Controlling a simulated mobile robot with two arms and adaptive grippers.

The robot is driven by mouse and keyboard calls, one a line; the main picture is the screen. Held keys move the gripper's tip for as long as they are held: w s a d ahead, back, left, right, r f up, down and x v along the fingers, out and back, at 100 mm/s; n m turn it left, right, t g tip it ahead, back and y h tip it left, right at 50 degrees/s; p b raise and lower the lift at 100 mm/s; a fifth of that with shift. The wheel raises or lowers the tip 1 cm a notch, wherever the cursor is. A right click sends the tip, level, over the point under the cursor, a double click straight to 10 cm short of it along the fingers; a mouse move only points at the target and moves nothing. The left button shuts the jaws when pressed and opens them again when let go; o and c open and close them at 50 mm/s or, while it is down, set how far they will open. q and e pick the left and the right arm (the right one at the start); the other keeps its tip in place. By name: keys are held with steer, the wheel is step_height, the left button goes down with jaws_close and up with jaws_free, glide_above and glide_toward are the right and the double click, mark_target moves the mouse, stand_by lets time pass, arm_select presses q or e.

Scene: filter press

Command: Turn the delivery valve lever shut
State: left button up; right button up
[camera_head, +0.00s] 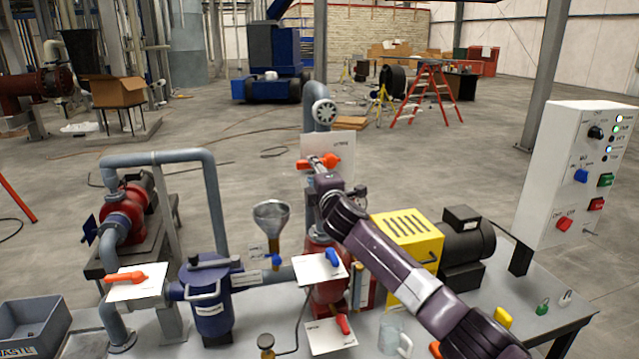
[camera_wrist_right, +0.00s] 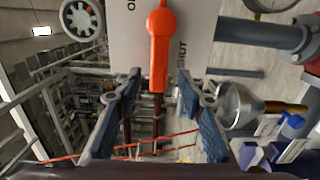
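An orange lever (camera_head: 328,161) sits on a white plate (camera_head: 342,145) on the upright pipe at the middle back; I take it as the delivery valve lever. In the right wrist view the orange lever (camera_wrist_right: 160,45) lies over the plate (camera_wrist_right: 200,30), where "SHUT" can be read to its right and part of another word to its upper left. My right gripper (camera_head: 318,174) is just in front of the lever. In the wrist view my right gripper (camera_wrist_right: 158,92) is open, with the lever's free end between the two blue-padded fingers, apart from both. My left gripper is out of view.
A grey handwheel (camera_head: 324,112) is above the plate. Other levers are nearby: orange (camera_head: 125,278) at left, blue (camera_head: 332,257) and red (camera_head: 342,324) below. A funnel (camera_head: 271,217) stands left of my arm, a yellow housing (camera_head: 408,235) right of it.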

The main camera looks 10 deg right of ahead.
steer(key=s, duration=0.6)
steer(key=shift+s, duration=0.35)
steer(key=shift+d+f, duration=0.1)
